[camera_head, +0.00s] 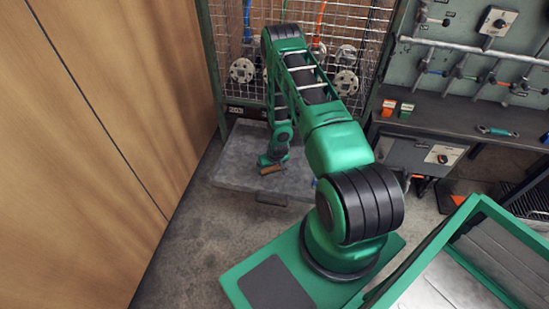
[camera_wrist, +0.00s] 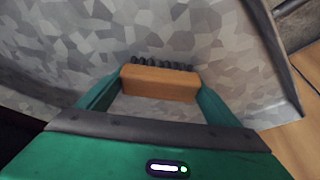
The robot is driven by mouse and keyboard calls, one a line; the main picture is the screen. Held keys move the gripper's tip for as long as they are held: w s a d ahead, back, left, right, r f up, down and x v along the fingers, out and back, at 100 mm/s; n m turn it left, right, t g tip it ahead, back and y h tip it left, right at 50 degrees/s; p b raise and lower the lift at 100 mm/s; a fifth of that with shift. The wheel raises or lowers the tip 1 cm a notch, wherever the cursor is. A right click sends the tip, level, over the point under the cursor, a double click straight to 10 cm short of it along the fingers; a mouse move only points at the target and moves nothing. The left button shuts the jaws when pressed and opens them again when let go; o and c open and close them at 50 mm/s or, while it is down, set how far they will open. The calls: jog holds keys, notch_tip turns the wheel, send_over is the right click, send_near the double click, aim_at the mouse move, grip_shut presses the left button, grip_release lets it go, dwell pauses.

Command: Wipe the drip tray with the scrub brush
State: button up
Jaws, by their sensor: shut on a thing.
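My gripper (camera_head: 267,163) reaches down over the grey metal drip tray (camera_head: 236,172) below the wire cage. It is shut on the scrub brush (camera_head: 271,170), a brown wooden block. In the wrist view the brush (camera_wrist: 159,83) sits between the two green fingers of my gripper (camera_wrist: 158,92), with dark bristles showing along its far edge. The mottled grey drip tray (camera_wrist: 150,30) fills most of the wrist view, with a raised edge at right. I cannot tell whether the bristles touch the tray.
A wire cage (camera_head: 225,60) with flanged pipe ends stands behind the tray. A wooden wall (camera_head: 90,150) is close on the left. A dark workbench (camera_head: 460,118) with small tools is at right. Bare concrete floor (camera_head: 185,250) lies in front of the tray.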

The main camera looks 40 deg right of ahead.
notch_tip(320, 180, up, 2)
jog(key=shift+w+a+r, duration=0.1)
jog(key=shift+w+r, duration=0.05)
jog(key=shift+r, duration=2.85)
